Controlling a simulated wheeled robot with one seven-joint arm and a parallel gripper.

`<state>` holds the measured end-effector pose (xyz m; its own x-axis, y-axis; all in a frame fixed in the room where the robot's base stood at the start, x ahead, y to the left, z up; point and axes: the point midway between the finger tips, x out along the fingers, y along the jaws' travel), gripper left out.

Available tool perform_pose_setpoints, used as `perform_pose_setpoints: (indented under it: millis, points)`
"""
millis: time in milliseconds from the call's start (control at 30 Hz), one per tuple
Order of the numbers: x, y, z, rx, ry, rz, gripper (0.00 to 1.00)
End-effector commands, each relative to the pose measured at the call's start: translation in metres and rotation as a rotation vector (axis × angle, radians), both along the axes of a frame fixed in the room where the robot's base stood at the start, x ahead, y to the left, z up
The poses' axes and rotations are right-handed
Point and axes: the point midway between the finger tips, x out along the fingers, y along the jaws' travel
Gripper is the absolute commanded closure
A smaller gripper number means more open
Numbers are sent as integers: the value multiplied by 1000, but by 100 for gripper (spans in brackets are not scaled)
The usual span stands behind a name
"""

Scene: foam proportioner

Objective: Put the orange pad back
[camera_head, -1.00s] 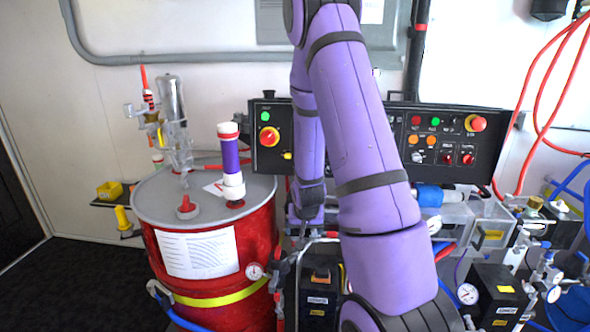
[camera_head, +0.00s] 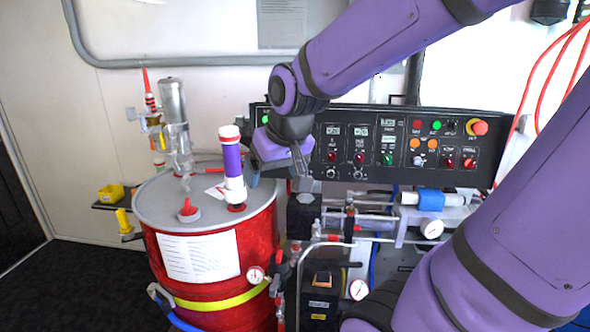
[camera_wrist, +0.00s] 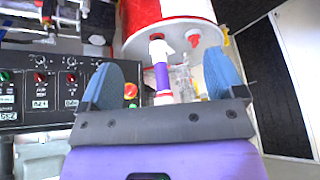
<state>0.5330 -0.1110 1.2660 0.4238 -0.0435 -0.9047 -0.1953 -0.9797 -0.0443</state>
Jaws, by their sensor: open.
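I cannot pick out an orange pad for certain in either view. The clearest orange parts are small round buttons (camera_head: 415,143) on the black control panel (camera_head: 345,150). My gripper (camera_head: 277,166) is in front of the left part of that panel, just right of the white and purple cylinder (camera_head: 232,165) on the red drum. In the wrist view, my gripper (camera_wrist: 162,78) has its two blue fingers spread wide apart with nothing held between them. The purple cylinder (camera_wrist: 162,76) and the drum show beyond the fingers. My arm hides part of the panel and the right side.
The red drum (camera_head: 258,235) with a grey lid stands at the left. A clear cylinder (camera_head: 174,110) rises behind it. Pipes and gauges (camera_head: 358,289) fill the space below the panel. Red hoses (camera_head: 548,75) hang at the right. Dark floor (camera_head: 80,285) is clear at left.

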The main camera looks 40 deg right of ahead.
Motion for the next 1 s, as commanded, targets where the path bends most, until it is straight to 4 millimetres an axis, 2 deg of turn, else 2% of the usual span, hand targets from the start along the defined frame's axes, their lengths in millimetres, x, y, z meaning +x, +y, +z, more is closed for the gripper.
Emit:
perform_pose_setpoints:
  millis: [33, 200, 400, 567, 1000]
  points:
    - [-14, 8, 11, -5, -12, 29, 12]
    - [-58, 28, 36, -23, -19, 114, 12]
    - [-93, 40, 48, -40, -21, 179, 12]
    - [-103, 43, 51, -43, -20, 195, 12]
    - [-103, 43, 51, -44, -19, 196, 12]
